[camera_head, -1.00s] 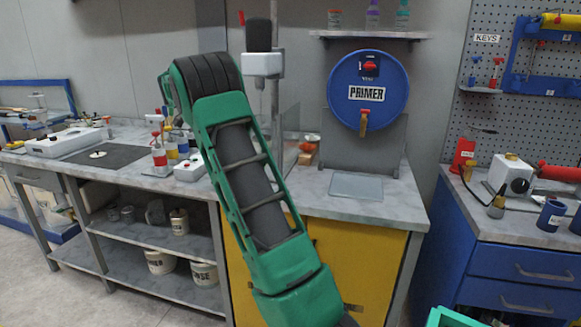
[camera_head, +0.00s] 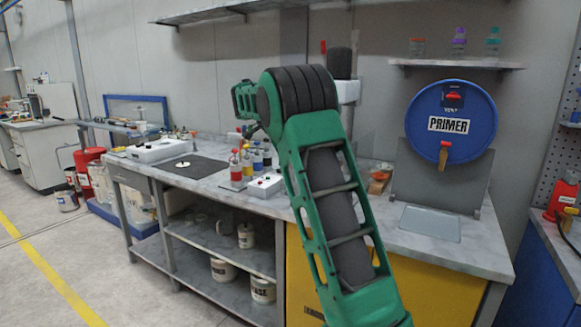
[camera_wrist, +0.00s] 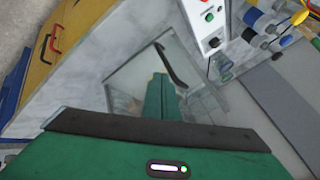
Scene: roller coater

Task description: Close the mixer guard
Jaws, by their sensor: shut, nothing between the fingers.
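The mixer shows in the head view as a black motor top (camera_head: 340,62) on a white body (camera_head: 349,91), partly behind my arm. In the wrist view, the clear mixer guard (camera_wrist: 134,76) has a long dark handle (camera_wrist: 175,66). My gripper (camera_wrist: 159,78) is shut and empty, with its green fingers pointing at the guard just beside the handle. I cannot tell whether they touch, or how far open the guard stands. In the head view, my arm hides the guard and the gripper's fingertips.
A blue PRIMER drum (camera_head: 451,124) stands at the right behind a flat plate (camera_head: 431,223).

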